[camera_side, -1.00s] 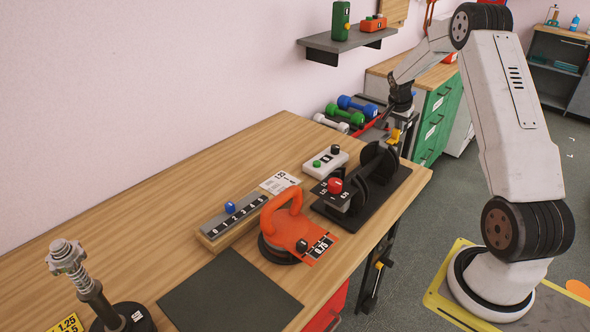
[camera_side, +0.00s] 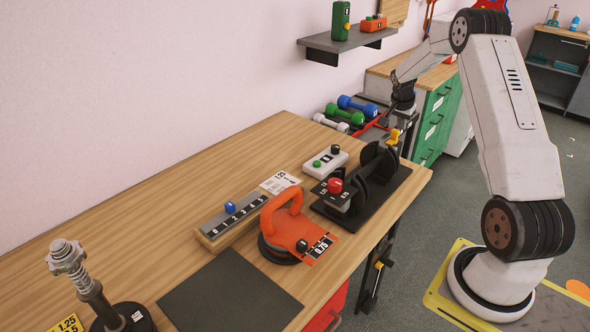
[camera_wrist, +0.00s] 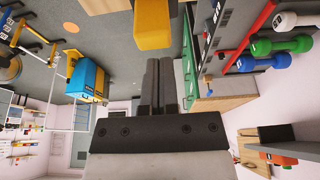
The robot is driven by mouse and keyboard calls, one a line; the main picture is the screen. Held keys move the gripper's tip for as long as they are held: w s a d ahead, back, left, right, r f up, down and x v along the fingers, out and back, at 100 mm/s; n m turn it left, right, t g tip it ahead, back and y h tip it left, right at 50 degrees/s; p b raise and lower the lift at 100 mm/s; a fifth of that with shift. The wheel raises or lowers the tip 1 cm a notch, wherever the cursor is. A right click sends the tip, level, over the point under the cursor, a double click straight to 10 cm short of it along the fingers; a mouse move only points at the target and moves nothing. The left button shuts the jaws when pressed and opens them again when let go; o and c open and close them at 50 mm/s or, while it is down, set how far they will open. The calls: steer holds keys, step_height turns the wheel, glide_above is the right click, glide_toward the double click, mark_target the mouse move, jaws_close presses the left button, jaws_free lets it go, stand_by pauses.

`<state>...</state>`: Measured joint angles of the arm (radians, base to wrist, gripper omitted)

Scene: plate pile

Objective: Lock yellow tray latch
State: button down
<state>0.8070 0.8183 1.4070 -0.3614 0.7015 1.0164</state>
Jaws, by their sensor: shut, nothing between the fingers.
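The yellow latch (camera_side: 394,136) is at the far end of the black tray (camera_side: 382,200), beside the dark round plates (camera_side: 372,166) on it. The latch's exact position is too small to read in the side view. A yellow block (camera_wrist: 153,24), seemingly the same latch, is at the top of the wrist view, just beyond my fingertips. My gripper (camera_side: 401,108) is above the latch and looks apart from it. In the wrist view my gripper (camera_wrist: 166,62) has its two dark fingers together, with nothing between them.
A red-knobbed block (camera_side: 335,190) and a white button box (camera_side: 325,162) are near the tray. An orange-handled weight (camera_side: 287,232) and a numbered rail (camera_side: 232,218) stand further left. Dumbbells (camera_side: 345,112) are on a rack behind.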

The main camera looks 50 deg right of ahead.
steer(key=d+v, duration=0.1)
steer(key=v, duration=0.8)
steer(key=shift+r, duration=0.55)
steer(key=w+a+f+n+t+y, duration=0.15)
steer(key=a+n, duration=0.25)
steer(key=a, duration=0.7)
steer(key=w+a+f+n, duration=0.15)
steer(key=a+n, duration=0.25)
steer(key=a, duration=0.8)
steer(key=s+a+n, duration=0.1)
steer(key=a+n, duration=0.1)
steer(key=a, duration=0.2)
steer(key=s+a+f+n+y, duration=0.1)
steer(key=s+a+n, duration=0.1)
steer(key=a, duration=0.2)
steer(key=s+a+n+t, duration=0.1)
steer(key=s+a, duration=0.1)
steer(key=a, duration=0.2)
steer(key=shift+a+f+n+y, duration=0.15)
steer(key=shift+a+n+y, duration=0.1)
steer(key=shift+n, duration=0.15)
steer(key=s+a+f+n, duration=0.2)
steer(key=s+a+n, duration=0.2)
steer(key=s+a, duration=0.3)
steer(key=shift+s+a+y, duration=0.15)
steer(key=shift+a+y, duration=0.1)
steer(key=shift+y, duration=0.15)
